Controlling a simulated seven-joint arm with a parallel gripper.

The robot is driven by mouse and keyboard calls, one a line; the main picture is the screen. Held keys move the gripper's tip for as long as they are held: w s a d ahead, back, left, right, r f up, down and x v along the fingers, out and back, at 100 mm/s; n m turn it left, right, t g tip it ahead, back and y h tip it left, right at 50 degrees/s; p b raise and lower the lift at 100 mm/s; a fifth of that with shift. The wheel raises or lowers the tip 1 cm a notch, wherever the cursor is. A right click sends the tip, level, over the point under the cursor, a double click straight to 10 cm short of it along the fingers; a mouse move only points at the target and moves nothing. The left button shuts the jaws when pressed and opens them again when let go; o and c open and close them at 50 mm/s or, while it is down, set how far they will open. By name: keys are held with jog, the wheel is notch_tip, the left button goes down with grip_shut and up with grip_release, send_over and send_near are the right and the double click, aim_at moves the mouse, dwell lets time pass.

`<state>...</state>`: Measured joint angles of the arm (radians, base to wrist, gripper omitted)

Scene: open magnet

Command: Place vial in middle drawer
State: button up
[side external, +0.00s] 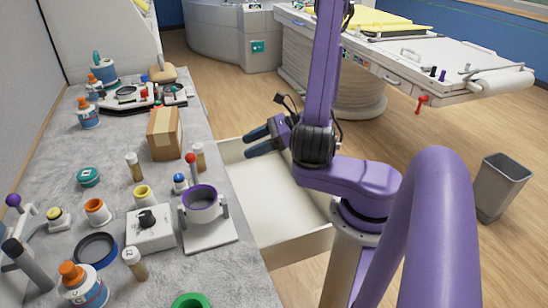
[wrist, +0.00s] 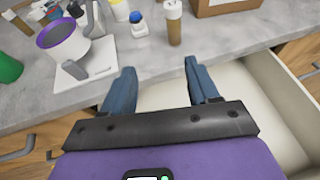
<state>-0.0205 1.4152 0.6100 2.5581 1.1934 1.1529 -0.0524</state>
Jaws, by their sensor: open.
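A capped vial (side external: 199,157) stands upright near the counter's edge, beside the cardboard box.
The cardboard box (side external: 164,133) stands just beyond the vial. Jars and bottles crowd the rest of the counter. The counter's edge (wrist: 75,112) lies under my fingers.

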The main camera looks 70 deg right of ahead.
jog(key=a+r+n+g+y, duration=0.2)
jog(key=a+n+g+y, duration=0.2)
jog(key=a+n+g, duration=0.65)
jog(key=s+a+r+n+h, duration=0.2)
jog(key=s+n+h, duration=0.3)
jog(key=n, duration=1)
jog(key=s+a+r+n+h, duration=0.3)
jog(key=s+n+h, duration=0.2)
jog(key=s+n, duration=0.6)
jog(key=n, duration=0.5)
jog(key=shift+a+r+g+h, duration=0.15)
jog(key=shift+r+g+h, duration=0.15)
jog(key=shift+g+h, duration=0.1)
